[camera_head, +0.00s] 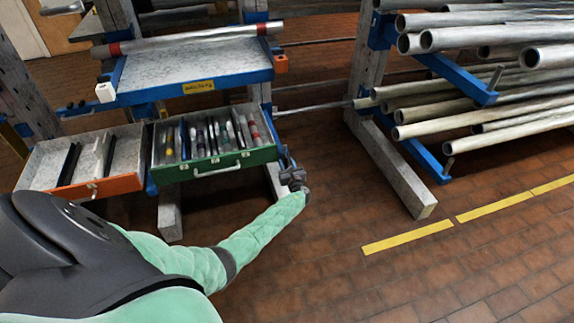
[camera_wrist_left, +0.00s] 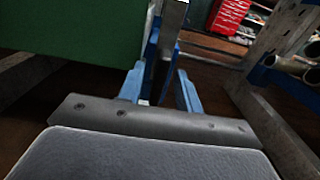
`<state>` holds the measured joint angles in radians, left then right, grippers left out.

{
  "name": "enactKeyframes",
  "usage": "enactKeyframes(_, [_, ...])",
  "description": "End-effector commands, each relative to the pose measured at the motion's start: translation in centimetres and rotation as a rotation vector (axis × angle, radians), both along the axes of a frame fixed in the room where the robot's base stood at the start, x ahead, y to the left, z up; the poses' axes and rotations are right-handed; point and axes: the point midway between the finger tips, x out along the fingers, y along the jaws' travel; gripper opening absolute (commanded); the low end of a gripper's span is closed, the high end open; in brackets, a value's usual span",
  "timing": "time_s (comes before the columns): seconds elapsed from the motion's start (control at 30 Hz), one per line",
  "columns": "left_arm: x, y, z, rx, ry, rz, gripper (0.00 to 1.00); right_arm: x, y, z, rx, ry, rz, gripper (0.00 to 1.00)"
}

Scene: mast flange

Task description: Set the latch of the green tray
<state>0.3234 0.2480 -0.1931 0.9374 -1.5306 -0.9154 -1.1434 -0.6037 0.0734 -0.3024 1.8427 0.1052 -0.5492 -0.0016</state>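The green tray (camera_head: 262,154) sits in the rack, with a pale handle (camera_head: 222,171) on its front and several tools inside. Its green side fills the upper left of the left wrist view (camera_wrist_left: 65,45). My left gripper (camera_head: 290,165) is just beyond the tray's right front corner, near the rack's blue upright. In the left wrist view its blue fingers (camera_wrist_left: 160,78) stand apart. A blue upright piece with a grey metal bar (camera_wrist_left: 172,28) shows between and beyond them; I cannot tell if they touch it. The latch is not clearly distinguishable. My right gripper is out of view.
An orange-fronted tray (camera_head: 105,187) sits left of the green one. A blue-edged shelf (camera_head: 195,65) is above. A rack of grey pipes (camera_head: 490,125) stands at right. The tiled floor (camera_head: 340,205) between is open. A red cabinet (camera_wrist_left: 228,17) shows in the wrist view.

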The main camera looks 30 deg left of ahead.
Motion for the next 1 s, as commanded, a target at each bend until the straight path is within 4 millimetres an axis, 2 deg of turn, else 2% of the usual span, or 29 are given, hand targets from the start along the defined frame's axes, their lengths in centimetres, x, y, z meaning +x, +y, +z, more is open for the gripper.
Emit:
enactKeyframes(0.07, [0.0, 0.0, 0.0, 0.000, 0.000, 0.000, 0.35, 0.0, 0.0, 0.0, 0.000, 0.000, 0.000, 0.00])
enactKeyframes(0.23, [0.0, 0.0, 0.0, 0.000, 0.000, 0.000, 0.03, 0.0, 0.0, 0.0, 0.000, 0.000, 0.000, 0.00])
enactKeyframes(0.27, [0.0, 0.0, 0.0, 0.000, 0.000, 0.000, 0.00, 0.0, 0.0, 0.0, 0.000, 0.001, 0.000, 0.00])
enactKeyframes(0.67, [-0.1, 0.0, -0.2, -0.018, -0.020, 0.000, 0.00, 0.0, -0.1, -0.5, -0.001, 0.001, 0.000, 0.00])
enactKeyframes(1.0, [-0.2, 0.0, -0.4, -0.127, -0.147, -0.001, 0.00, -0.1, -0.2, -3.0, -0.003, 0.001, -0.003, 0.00])
